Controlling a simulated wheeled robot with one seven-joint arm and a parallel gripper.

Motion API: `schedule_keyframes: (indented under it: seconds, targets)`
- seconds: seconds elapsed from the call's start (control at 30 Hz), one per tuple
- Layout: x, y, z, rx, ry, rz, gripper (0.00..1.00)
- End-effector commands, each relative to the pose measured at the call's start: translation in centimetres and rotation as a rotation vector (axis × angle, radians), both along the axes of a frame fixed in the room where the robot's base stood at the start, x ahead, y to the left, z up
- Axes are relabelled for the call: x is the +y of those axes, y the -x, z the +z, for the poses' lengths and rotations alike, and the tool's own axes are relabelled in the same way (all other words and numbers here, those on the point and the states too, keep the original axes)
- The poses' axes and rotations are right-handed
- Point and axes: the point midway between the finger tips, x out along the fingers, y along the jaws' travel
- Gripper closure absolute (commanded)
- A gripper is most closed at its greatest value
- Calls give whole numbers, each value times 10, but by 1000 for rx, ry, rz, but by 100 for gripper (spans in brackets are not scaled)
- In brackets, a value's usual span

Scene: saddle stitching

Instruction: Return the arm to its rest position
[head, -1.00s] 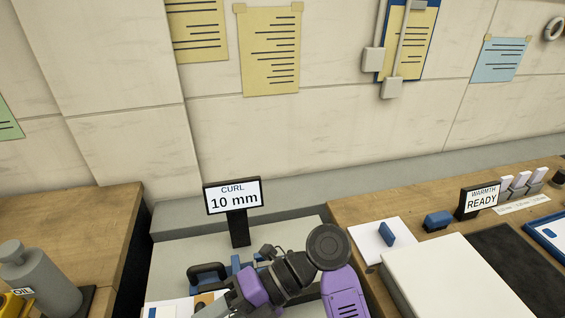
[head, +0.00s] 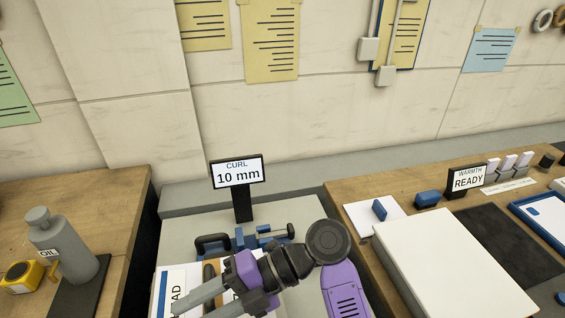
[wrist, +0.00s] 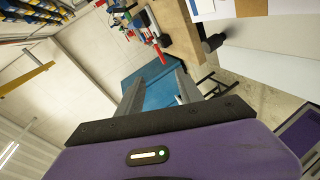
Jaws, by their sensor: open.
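My arm shows in purple and black at the bottom centre of the head view, folded over the bench. My gripper (head: 192,309) points down and to the left there, with two grey fingers partly cut off by the frame edge. In the wrist view my gripper (wrist: 158,76) is open, with its two fingers apart and nothing held between them. Beyond the fingers are a blue surface and a distant wooden bench (wrist: 182,35) with coloured items.
A CURL 10 mm display (head: 238,173) stands behind my arm. A grey OIL can (head: 67,245) and a yellow tape measure (head: 22,277) are at left. A white block (head: 450,268), a dark mat (head: 512,243) and a WARMTH READY display (head: 467,180) are at right.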

Motion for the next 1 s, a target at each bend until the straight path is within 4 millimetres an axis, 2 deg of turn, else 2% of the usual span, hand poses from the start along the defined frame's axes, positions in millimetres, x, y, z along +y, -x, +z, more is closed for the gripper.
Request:
schedule_keyframes:
  seconds: [0.3, 0.37, 0.47, 0.6, 0.73, 0.87, 1.0]
  targets:
    - [12, -57, 9, 236, 55, -383, 57]
    - [10, -71, 4, 315, 57, -502, 57]
    - [-4, -95, -13, 479, 33, -744, 57]
    - [-47, -116, -47, 719, -69, -1086, 57]
    - [-103, -116, -77, 910, -232, -1356, 57]
    - [-158, -98, -96, 1041, -424, -1541, 57]
    - [-212, -63, -107, 1127, -630, -1667, 57]
